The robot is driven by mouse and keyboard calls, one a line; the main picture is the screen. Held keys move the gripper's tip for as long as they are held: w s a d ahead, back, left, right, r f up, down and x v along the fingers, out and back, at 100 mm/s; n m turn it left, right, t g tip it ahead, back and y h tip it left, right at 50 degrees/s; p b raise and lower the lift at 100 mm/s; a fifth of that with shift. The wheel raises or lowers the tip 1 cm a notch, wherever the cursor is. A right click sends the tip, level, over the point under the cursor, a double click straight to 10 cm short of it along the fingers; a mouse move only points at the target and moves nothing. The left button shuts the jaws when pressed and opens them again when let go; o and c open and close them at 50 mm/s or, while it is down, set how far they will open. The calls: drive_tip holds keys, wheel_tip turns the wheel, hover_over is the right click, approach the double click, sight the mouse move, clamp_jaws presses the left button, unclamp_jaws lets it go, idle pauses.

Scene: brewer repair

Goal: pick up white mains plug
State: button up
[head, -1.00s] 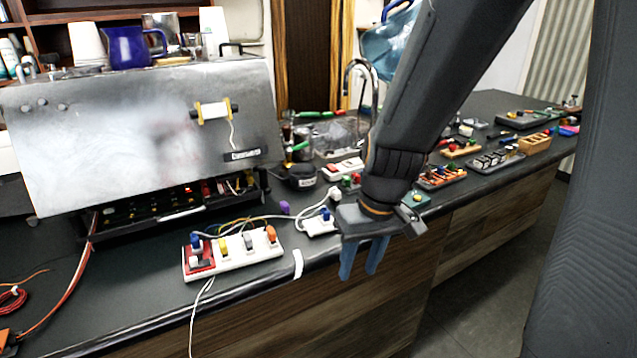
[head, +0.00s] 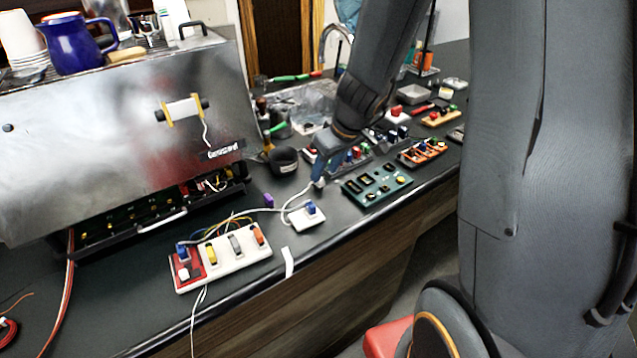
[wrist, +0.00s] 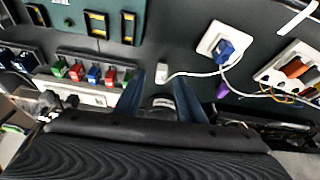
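The white mains plug (wrist: 162,72) lies on the dark worktop in the wrist view, with a white cable running right towards a blue plug in a white socket plate (wrist: 219,42). In the head view the plug (head: 319,185) shows small just below my fingertips. My gripper (wrist: 159,81) is open, with its two blue fingers on either side of the plug's line. The plug appears just beyond the fingertips and between them. In the head view my gripper (head: 319,170) points down over the worktop; whether it touches the plug cannot be told.
A white power strip (head: 240,253) with coloured plugs lies left of the socket plate. A green board (head: 376,185) lies to the right. A small black container (head: 284,161) stands close behind my gripper. The brewer (head: 120,130) fills the left. Purple piece (head: 268,200) lies nearby.

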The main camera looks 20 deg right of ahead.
drive_tip(key=shift+a+x, duration=0.2)
drive_tip(key=shift+x, duration=2.05)
drive_tip(key=shift+c, duration=0.2)
drive_tip(key=shift+r, duration=0.1)
clamp_jaws()
